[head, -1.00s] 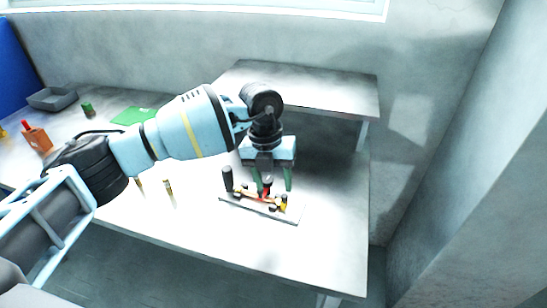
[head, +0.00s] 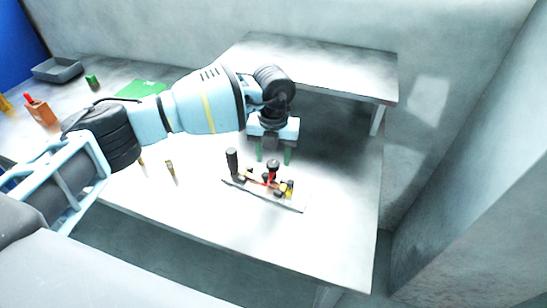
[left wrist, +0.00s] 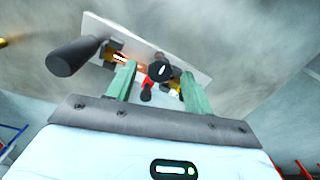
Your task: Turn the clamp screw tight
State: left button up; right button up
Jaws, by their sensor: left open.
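The clamp fixture is a pale base plate (head: 295,206) on the table, with a black upright handle (head: 232,161) at its left end and red and yellow parts on it. The clamp screw (head: 272,166) has a black knob and stands in the middle of the plate. My left gripper (head: 273,160) is open above and just behind the screw, with green fingers pointing down. In the left wrist view the black knob (left wrist: 159,71) lies between the two green fingers (left wrist: 158,85), a little beyond their tips, with no clear contact. My right gripper is not in view.
Two small brass pins (head: 171,170) stand on the table (head: 215,215) left of the fixture. A second table (head: 320,65) stands behind. The front right tabletop is clear.

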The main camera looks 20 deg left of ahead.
pick_arm(q)
jog(key=shift+f, duration=0.8)
jog(key=c, duration=1)
